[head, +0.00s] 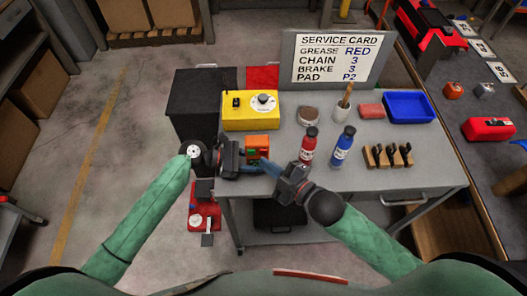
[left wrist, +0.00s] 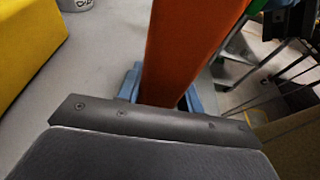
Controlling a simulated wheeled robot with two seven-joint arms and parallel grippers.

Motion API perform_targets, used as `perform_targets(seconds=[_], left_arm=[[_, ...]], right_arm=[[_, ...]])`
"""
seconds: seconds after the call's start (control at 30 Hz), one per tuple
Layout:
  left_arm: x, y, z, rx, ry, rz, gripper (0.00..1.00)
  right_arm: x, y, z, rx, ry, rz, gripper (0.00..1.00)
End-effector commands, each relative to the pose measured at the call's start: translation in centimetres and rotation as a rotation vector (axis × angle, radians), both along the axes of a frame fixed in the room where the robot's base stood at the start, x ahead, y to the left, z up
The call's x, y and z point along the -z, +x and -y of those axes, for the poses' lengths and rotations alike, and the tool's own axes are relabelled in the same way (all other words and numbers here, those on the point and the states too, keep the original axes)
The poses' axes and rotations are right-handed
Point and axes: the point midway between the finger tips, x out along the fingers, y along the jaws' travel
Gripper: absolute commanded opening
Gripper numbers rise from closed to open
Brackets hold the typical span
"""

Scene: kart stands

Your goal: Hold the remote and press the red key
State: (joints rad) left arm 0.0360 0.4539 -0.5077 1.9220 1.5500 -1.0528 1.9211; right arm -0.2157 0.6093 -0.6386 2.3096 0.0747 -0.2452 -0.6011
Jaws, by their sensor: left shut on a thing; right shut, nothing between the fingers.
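The orange remote (head: 257,141) is above the near left part of the grey workbench, with small green and dark parts on its near side. My left gripper (head: 244,157) is shut on it from the left. In the left wrist view, the orange body of the remote (left wrist: 188,45) stands between the blue fingers. My right gripper (head: 268,167) is shut and empty, its blue fingertips close to the remote's near right side. I cannot tell whether they touch it. I cannot make out the red key clearly.
The workbench (head: 420,160) carries a yellow box (head: 251,117), a red bottle (head: 308,146), a blue bottle (head: 343,147), a wooden block holder (head: 388,157) and a blue tray (head: 409,106). The service card (head: 335,59) stands behind.

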Motion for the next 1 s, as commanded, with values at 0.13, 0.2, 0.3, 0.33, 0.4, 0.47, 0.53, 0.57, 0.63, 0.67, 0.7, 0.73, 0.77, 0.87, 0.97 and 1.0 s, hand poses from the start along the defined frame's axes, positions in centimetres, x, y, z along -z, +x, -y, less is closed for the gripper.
perform_targets(seconds=[0.13,0.2,0.3,0.33,0.4,0.47,0.53,0.57,0.63,0.67,0.7,0.73,0.77,0.87,0.97,1.0], left_arm=[[-0.03,0.01,0.00,0.000,0.000,0.000,0.16],[-0.03,0.01,0.01,0.000,0.000,0.000,0.16],[-0.03,0.01,0.01,0.000,0.000,0.000,0.16],[-0.03,0.01,0.01,0.000,0.000,0.000,0.16],[-0.03,0.01,0.01,0.000,0.000,0.000,0.16],[-0.03,0.01,0.01,0.000,0.000,0.000,0.16],[-0.03,0.01,0.01,0.000,0.000,0.000,0.16],[-0.03,0.01,0.01,0.000,0.000,0.000,0.16],[-0.03,0.01,0.01,0.000,0.000,0.000,0.16],[-0.03,0.01,0.01,0.000,0.000,0.000,0.16],[-0.03,0.01,0.01,0.000,0.000,0.000,0.16],[-0.03,0.01,0.01,0.000,0.000,0.000,0.16],[-0.03,0.01,0.01,0.000,0.000,0.000,0.16],[-0.03,0.01,0.01,0.000,0.000,0.000,0.16],[-0.03,0.01,0.01,0.000,0.000,0.000,0.16],[-0.03,0.01,0.01,0.000,0.000,0.000,0.16]], right_arm=[[0.00,0.00,0.00,0.000,0.000,0.000,0.00],[-0.01,-0.01,-0.01,0.000,0.000,0.000,0.00],[-0.01,0.00,0.00,0.000,0.000,0.000,0.00],[-0.01,0.00,0.00,0.000,0.000,0.000,0.00],[-0.01,0.00,0.00,0.000,0.000,0.000,0.00],[-0.01,0.00,0.00,0.000,0.000,0.000,0.00],[0.00,0.00,0.00,0.000,0.000,0.000,0.00],[-0.01,0.01,0.00,0.000,0.000,0.000,0.00],[-0.01,0.09,0.00,0.000,0.000,0.000,0.00],[-0.01,0.14,0.00,0.000,0.000,0.000,0.00],[-0.01,0.23,0.00,0.000,0.000,0.000,0.00],[-0.01,0.32,0.00,0.000,0.000,0.000,0.00],[0.00,0.42,0.00,0.000,0.000,0.000,0.00],[0.00,0.71,0.00,0.000,0.000,0.000,0.00],[-0.01,0.83,-0.01,-0.001,-0.001,-0.001,0.00],[-0.01,0.83,-0.01,-0.001,-0.001,-0.001,0.00]])
